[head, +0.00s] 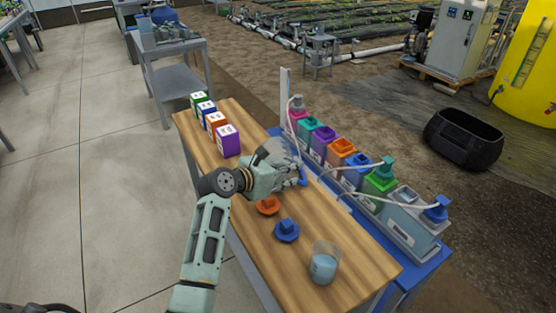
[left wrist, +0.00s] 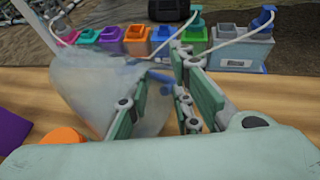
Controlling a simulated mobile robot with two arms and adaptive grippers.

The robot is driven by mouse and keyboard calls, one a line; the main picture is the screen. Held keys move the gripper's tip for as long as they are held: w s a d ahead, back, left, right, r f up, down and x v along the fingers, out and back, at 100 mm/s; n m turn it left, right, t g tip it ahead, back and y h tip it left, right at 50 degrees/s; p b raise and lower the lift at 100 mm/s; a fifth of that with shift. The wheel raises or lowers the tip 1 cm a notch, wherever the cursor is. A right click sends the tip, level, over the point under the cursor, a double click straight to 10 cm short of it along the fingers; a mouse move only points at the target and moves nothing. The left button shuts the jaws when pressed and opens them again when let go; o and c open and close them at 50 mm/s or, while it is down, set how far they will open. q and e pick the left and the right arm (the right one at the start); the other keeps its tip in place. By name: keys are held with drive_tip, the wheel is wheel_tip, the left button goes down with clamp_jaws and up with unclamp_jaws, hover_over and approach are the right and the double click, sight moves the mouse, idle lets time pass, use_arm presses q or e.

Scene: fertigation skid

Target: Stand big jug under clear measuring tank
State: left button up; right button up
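A large clear vessel (head: 284,151), partly hidden by my left gripper, is at the middle of the wooden table. In the left wrist view the clear vessel (left wrist: 85,85) is wide above and narrows downward, with a blue part (left wrist: 160,82) at its right. A clear cup-like vessel (head: 323,265) with pale blue liquid stands upright at the table's near end. I cannot tell for certain which is the big jug or the measuring tank. My left gripper (head: 290,172) is beside the large vessel; its fingers (left wrist: 165,108) are apart, with no clear grasp visible. My right gripper is not in view.
Orange (head: 268,206) and blue (head: 286,231) lid-like pieces lie on the wooden table (head: 345,292). Several labelled boxes (head: 228,142) line its far left. Coloured canisters with hoses (head: 380,183) stand along its right side. A black tub (head: 465,138) is on the ground.

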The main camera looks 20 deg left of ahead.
use_arm(q)
drive_tip(key=x, duration=0.2)
drive_tip(key=shift+w+f, duration=0.2)
drive_tip(key=shift+w, duration=0.05)
clamp_jaws()
drive_tip(key=shift+s+d, duration=0.1)
idle(0.5)
